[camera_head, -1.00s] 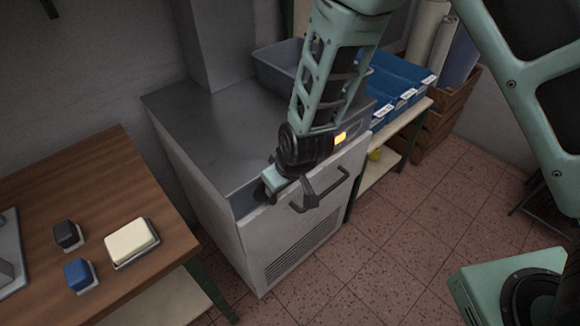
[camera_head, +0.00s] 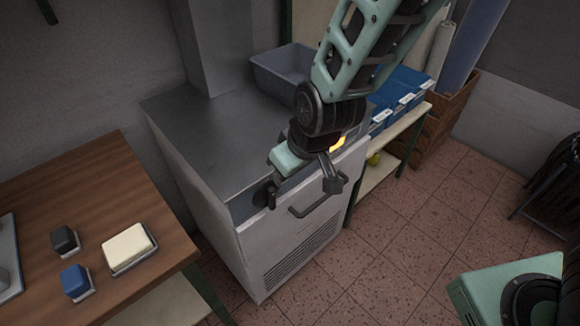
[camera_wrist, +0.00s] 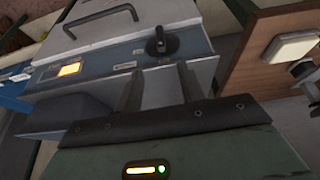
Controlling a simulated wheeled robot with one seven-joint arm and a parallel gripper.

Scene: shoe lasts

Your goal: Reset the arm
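My gripper (camera_head: 303,189) is in front of the top front edge of a grey metal cabinet (camera_head: 200,140). Its two dark fingers are spread apart with nothing between them. In the wrist view my gripper (camera_wrist: 160,80) also shows open and empty. Beyond the fingertips are the cabinet's blue-grey control panel (camera_wrist: 108,72), a black knob (camera_wrist: 162,43) and a lit orange display (camera_wrist: 69,69). The cabinet's door is shut, with a dark bar handle (camera_head: 312,204) just below my gripper. I cannot tell whether a finger touches the cabinet.
A wooden table (camera_head: 150,205) at left holds a cream block (camera_head: 127,247), a blue block (camera_head: 76,281) and a dark block (camera_head: 65,240). A grey bin (camera_head: 275,75) stands on the cabinet. Blue bins (camera_head: 400,90) and wooden crates (camera_head: 440,120) are at right.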

